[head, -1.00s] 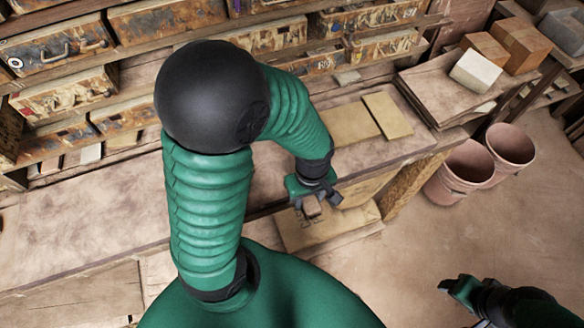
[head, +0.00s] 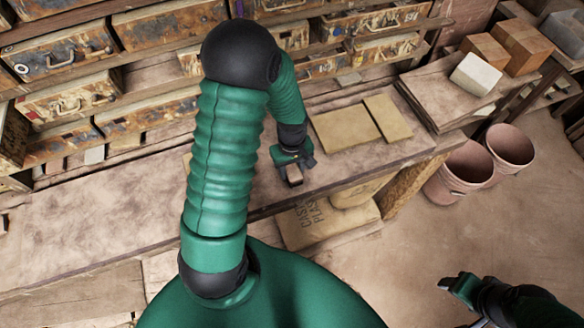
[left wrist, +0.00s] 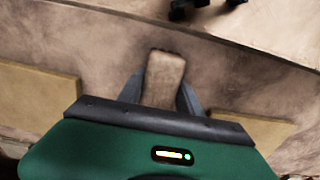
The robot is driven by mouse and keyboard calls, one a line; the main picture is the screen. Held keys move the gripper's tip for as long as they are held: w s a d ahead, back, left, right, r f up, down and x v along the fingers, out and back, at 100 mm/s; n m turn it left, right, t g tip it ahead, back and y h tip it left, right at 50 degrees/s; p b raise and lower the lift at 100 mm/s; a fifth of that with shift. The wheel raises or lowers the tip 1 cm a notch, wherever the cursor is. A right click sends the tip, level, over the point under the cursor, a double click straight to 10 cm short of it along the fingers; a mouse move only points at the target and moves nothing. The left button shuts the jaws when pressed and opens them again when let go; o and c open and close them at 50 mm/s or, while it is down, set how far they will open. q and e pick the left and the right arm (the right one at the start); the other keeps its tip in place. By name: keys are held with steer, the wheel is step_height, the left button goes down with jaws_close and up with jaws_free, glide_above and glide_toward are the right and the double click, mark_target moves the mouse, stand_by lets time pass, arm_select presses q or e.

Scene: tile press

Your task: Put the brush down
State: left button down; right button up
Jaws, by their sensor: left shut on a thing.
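My left gripper (head: 293,172) is shut on the brush (head: 294,177), a small brown block-like thing, over the front part of the wooden bench (head: 110,208). In the left wrist view the brush (left wrist: 164,78) stands out between the two dark fingers (left wrist: 160,95). Whether its underside touches the bench cannot be told, and its lower part is hidden. My right gripper (head: 458,287) hangs at the lower right over the floor, away from the bench. Its finger gap is not clear.
Two flat tan boards (head: 345,128) and (head: 388,117) lie on the bench right of the left gripper. A plaster bag (head: 318,225) sits below the bench edge. Pink buckets (head: 466,168) stand on the floor. Drawers (head: 68,97) line the back. The bench's left stretch is clear.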

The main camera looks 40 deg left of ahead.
mark_target(293, 169)
arm_select(q)
steer(key=shift+d, duration=0.2)
steer(key=c, duration=0.8)
jaws_free()
steer(key=shift+d, duration=0.15)
steer(key=shift+a+r, duration=0.2)
steer(key=shift+r, duration=0.2)
step_height(293, 169, up, 11)
steer(key=s+d+m+t, duration=0.1)
steer(key=d+m, duration=0.3)
steer(key=s+d+m, duration=0.1)
steer(key=d+m, duration=0.3)
steer(key=s+d+m+t, duration=0.1)
steer(key=d+m, duration=0.3)
steer(key=d, duration=0.1)
steer(key=shift+s+f+m+t, duration=0.15)
steer(key=shift+s+m+t, duration=0.15)
steer(key=shift+s, duration=0.05)
